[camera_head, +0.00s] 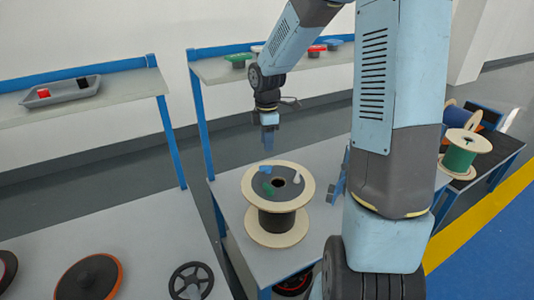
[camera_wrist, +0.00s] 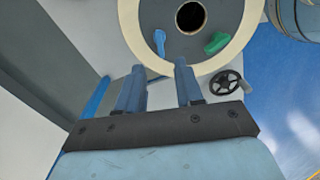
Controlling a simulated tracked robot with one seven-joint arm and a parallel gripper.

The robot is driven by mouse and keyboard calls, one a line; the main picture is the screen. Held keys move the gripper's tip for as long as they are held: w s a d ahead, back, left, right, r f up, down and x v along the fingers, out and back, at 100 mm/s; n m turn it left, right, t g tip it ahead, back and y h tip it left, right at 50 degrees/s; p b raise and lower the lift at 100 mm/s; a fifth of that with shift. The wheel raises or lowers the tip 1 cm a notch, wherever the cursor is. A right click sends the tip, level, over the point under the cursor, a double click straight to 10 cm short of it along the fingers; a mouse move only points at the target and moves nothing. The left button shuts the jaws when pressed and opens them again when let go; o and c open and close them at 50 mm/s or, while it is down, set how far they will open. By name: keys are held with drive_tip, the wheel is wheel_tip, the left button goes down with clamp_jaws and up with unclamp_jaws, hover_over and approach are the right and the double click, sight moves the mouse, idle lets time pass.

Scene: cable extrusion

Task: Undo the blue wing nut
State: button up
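The blue wing nut (camera_head: 266,169) sits on the dark top face of a cable spool with pale wooden flanges (camera_head: 258,228). In the wrist view the blue wing nut (camera_wrist: 160,43) appears as an elongated blue piece left of the spool's dark centre hole. A green wing nut (camera_head: 268,188) is beside it, also seen in the wrist view (camera_wrist: 216,43). A small white piece (camera_head: 297,178) lies at the right of the face. My gripper (camera_head: 268,150) is above and behind the spool, pointing down. In the wrist view its fingers (camera_wrist: 160,66) are apart and empty, with the blue wing nut beyond the gap.
The spool stands on a grey table (camera_head: 225,185). A grey tray (camera_head: 60,92) with red and black items is on the left shelf. A black handwheel (camera_head: 191,280) is at the front. A green cable spool (camera_head: 462,155) stands at the right. Space around my gripper looks clear.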

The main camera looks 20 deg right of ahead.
wheel_tip(320, 180, up, 4)
drive_tip(key=shift+r, duration=0.1)
idle(0.4)
drive_tip(key=s+r+m+t, duration=0.2)
drive_tip(key=s+r+m, duration=0.3)
drive_tip(key=s, duration=0.3)
drive_tip(key=s+d+r+m+t, duration=0.1)
drive_tip(key=s+r+m, duration=0.5)
drive_tip(key=s, duration=0.3)
drive_tip(key=s+d+r+m+t, duration=0.1)
drive_tip(key=s+r+m+t, duration=0.1)
drive_tip(key=s+r+m, duration=0.3)
drive_tip(key=s+m, duration=0.1)
drive_tip(key=s, duration=0.3)
drive_tip(key=shift+d+r+m+t, duration=0.2)
drive_tip(key=shift+d+m+t, duration=0.05)
drive_tip(key=shift+m+t, duration=0.05)
drive_tip(key=shift+o, duration=0.8)
drive_tip(key=shift+s, duration=0.1)
